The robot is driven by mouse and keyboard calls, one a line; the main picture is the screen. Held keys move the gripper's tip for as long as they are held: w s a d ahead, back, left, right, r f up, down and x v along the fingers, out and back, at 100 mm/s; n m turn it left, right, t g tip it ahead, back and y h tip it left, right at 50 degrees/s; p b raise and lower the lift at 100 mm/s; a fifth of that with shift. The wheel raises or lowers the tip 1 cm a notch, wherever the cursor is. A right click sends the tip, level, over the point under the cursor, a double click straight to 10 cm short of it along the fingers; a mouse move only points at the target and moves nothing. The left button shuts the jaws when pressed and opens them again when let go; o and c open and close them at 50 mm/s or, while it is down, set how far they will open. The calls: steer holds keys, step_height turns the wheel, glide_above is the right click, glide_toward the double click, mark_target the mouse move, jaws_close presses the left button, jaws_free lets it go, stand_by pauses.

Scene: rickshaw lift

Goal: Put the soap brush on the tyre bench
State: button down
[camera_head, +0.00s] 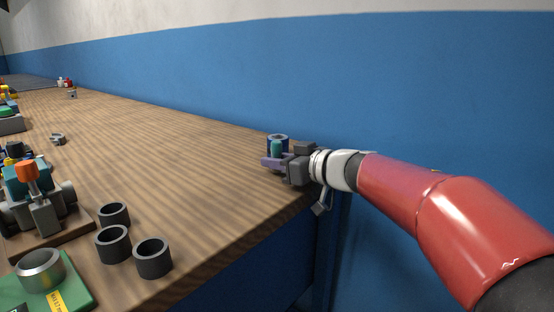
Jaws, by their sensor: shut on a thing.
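My gripper (278,161) is at the right end of the wooden bench top, reaching in from the right, low over or at the bench edge. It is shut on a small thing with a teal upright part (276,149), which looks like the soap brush. The gripper's own body hides much of it, and its lower end cannot be made out. A blue-grey round holder or ring (278,137) shows right behind it; whether they touch is unclear. The long wooden bench (190,150) runs along the blue wall; I cannot tell if it is the tyre bench.
Several dark open cylinders (153,257) stand at the bench's near edge. Small items lie farther back. The bench's middle is clear.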

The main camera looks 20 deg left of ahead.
steer(key=c, duration=1.2)
jaws_free()
steer(key=shift+c, duration=0.2)
steer(key=shift+f+b, duration=0.25)
steer(key=shift+b, duration=0.55)
steer(key=v, duration=0.4)
steer(key=p+v, duration=0.1)
steer(key=v, duration=0.2)
steer(key=shift+w+r, duration=0.35)
steer(key=shift+r, duration=0.05)
steer(key=shift+s+d, duration=0.2)
steer(key=shift+d, duration=0.3)
